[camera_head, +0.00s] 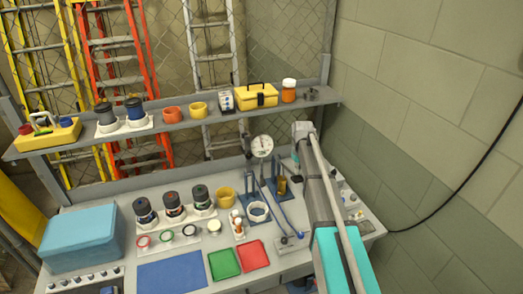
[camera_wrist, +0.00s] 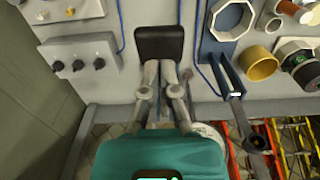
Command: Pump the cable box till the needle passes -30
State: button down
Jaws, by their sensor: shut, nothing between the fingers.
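A white round gauge (camera_head: 262,146) stands at the back of the bench; its needle is too small to read. In the wrist view its pale rim (camera_wrist: 210,133) is partly covered by my gripper. A blue stand (camera_head: 250,190) with a pale octagonal ring (camera_head: 258,211) stands before it. In the wrist view the ring (camera_wrist: 230,18) and a dark lever (camera_wrist: 238,112) lie right of my gripper. A second blue stand (camera_head: 268,192) carries a brass cylinder (camera_head: 281,186). My gripper (camera_wrist: 160,44) is shut and empty, apart from the lever. I cannot tell which part is the cable box.
A grey box with several knobs (camera_wrist: 85,62) lies left of my gripper in the wrist view. A yellow cup (camera_wrist: 259,63) and dark-lidded jars (camera_head: 173,205) stand beside the stands. A shelf (camera_head: 180,124) runs above the bench. Blue hoses cross the bench; a wall rises at right.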

jog(key=shift+f+b, duration=6.4)
jog(key=shift+f, duration=0.1)
notch_tip(320, 180, up, 13)
jog(key=p, duration=1.3)
jog(key=shift+r, duration=0.1)
jog(key=shift+s, duration=0.2)
jog(key=s+f+m+b, duration=0.1)
jog(key=s+f+b, duration=0.2)
jog(key=s, duration=0.6)
jog(key=s+f+m+b, duration=0.1)
jog(key=s+f+b, duration=0.2)
jog(key=s, duration=0.7)
jog(key=s+f+m+b, duration=0.1)
jog(key=s+f+b, duration=0.2)
jog(key=s, duration=0.6)
jog(key=shift+s+f+m+b, duration=0.3)
jog(key=shift+s+f+b, duration=0.1)
jog(key=shift+f, duration=0.15)
